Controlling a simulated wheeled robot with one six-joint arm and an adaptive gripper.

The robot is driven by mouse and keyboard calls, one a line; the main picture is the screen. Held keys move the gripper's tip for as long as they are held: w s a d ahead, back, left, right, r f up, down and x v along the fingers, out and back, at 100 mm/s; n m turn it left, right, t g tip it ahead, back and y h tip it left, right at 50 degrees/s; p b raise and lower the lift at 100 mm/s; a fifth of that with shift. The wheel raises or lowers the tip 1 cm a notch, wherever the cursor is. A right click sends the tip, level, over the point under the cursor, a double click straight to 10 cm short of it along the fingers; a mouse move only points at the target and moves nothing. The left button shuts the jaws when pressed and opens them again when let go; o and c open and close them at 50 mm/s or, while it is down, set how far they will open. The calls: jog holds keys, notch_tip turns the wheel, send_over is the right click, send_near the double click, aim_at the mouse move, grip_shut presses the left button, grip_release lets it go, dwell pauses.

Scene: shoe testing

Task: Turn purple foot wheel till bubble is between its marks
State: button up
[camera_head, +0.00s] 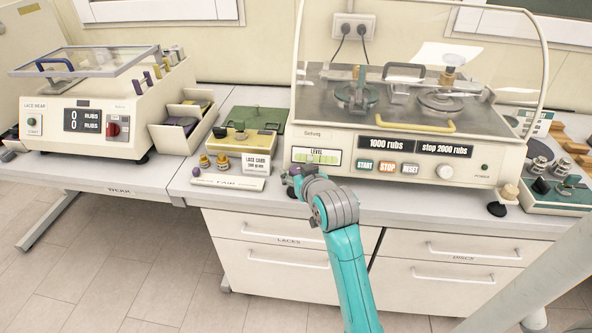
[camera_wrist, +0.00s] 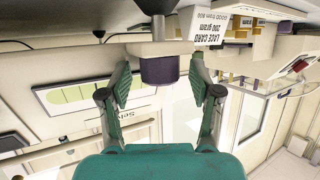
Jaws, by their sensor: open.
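The purple foot wheel (camera_wrist: 160,69) sits under the machine's front corner, in the middle of the wrist view. My gripper (camera_wrist: 159,82) is open, one finger on either side of the wheel, with visible gaps. In the head view a bit of the purple wheel (camera_head: 293,170) shows at the machine's front left foot, beside my gripper (camera_head: 299,179), mostly hidden by my wrist. The level window (camera_head: 316,156) is pale green on the machine's front panel. It also shows in the wrist view (camera_wrist: 78,96); the bubble's place against its marks is too small to tell.
The rub machine (camera_head: 420,144) stands above my wrist. To its left are a lace card (camera_head: 257,167), brass weights (camera_head: 222,162) and a white label strip (camera_head: 228,182). A lace wear machine (camera_head: 90,118) stands further left. Drawers (camera_head: 290,270) lie below the bench edge.

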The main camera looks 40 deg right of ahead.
jog(key=c, duration=1.2)
jog(key=shift+o, duration=0.2)
jog(key=shift+a+m+h, duration=0.1)
jog(key=shift+m+h, duration=0.2)
jog(key=m+h, duration=0.1)
jog(key=m+g+h, duration=0.1)
jog(key=shift+w+a+g+h, duration=0.15)
jog(key=shift+g+h, duration=0.15)
jog(key=shift+w+m+g+h, duration=0.1)
jog(key=shift+m+g+h, duration=1.6)
jog(key=shift+m+g, duration=0.6)
jog(key=shift+m, duration=0.4)
jog(key=o, duration=1.2)
jog(key=shift+c, duration=0.2)
jog(key=shift+a, duration=0.1)
